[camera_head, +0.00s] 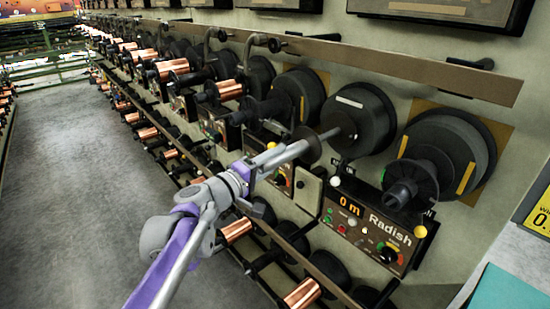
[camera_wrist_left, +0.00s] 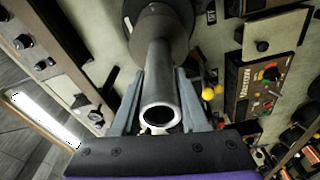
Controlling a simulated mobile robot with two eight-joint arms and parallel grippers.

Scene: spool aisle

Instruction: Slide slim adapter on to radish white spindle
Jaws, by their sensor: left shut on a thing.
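The slim adapter is a grey tube with an open near end and a round dark flange at the far end. My left gripper (camera_head: 298,150) is shut on it, and in the left wrist view the tube (camera_wrist_left: 161,85) lies between the two fingers. In the head view its flange (camera_head: 308,146) faces the machine. The radish white spindle is the pale rod (camera_head: 330,133) on the dark drum (camera_head: 362,117) with a white strip. The rod lines up with the adapter and meets its flange; I cannot tell how deep it goes inside. My right gripper is out of view.
The Radish panel (camera_head: 372,232) is below right. To its upper right is a yellow-marked drum (camera_head: 447,135) with a black spool (camera_head: 408,185). A brown rail (camera_head: 400,67) runs above the spindles. Copper spools line the wall. The grey floor (camera_head: 90,170) at left is clear.

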